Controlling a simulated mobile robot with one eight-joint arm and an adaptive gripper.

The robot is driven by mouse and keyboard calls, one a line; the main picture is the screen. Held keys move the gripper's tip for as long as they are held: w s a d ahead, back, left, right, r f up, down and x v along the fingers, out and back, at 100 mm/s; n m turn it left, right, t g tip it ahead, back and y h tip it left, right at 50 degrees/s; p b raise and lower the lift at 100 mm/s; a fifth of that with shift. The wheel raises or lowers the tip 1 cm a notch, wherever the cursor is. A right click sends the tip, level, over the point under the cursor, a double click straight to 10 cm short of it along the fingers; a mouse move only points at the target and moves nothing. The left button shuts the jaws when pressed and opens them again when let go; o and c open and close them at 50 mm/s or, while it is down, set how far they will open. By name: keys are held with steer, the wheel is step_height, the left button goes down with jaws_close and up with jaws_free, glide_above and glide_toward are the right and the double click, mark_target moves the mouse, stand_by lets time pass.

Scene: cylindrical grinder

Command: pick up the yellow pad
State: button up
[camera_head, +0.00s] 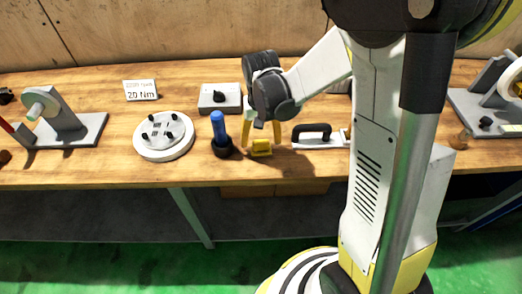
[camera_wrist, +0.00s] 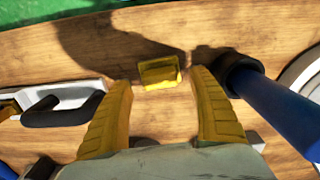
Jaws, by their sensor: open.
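The yellow pad (camera_head: 261,147) is a small yellow block on the wooden workbench near its front edge. In the wrist view the yellow pad (camera_wrist: 159,73) lies beyond my fingertips, between their lines. My gripper (camera_head: 262,130) points down just above the pad, its yellow fingers apart and empty. In the wrist view both ridged fingers of my gripper (camera_wrist: 162,85) show with a clear gap between them. I cannot tell how far the fingertips are above the bench.
A blue-handled tool in a black base (camera_head: 219,135) stands close left of the pad. A black-handled white tool (camera_head: 316,137) lies close right. A round white plate with black knobs (camera_head: 163,136) is farther left. A grey box with a knob (camera_head: 220,98) is behind. The bench's front edge is near.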

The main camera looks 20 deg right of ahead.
mark_target(263, 141)
step_height(263, 141, down, 2)
steer(key=shift+f, duration=0.1)
steer(key=c, duration=1.3)
steer(key=shift+r, duration=0.2)
steer(key=shift+r, duration=0.45)
steer(key=r, duration=0.1)
steer(key=r+p, duration=0.2)
steer(key=r, duration=0.1)
steer(key=shift+d, duration=0.3)
steer(key=d+r+p, duration=0.1)
steer(key=d+r, duration=0.1)
steer(key=d, duration=0.1)
steer(key=d+r+p, duration=0.1)
steer(key=d+r, duration=0.1)
steer(key=d, duration=0.2)
steer(key=d+r+p, duration=0.1)
steer(key=d+r, duration=0.1)
steer(key=d, duration=0.2)
steer(key=shift+s+p, duration=0.3)
steer(key=shift+s, duration=0.05)
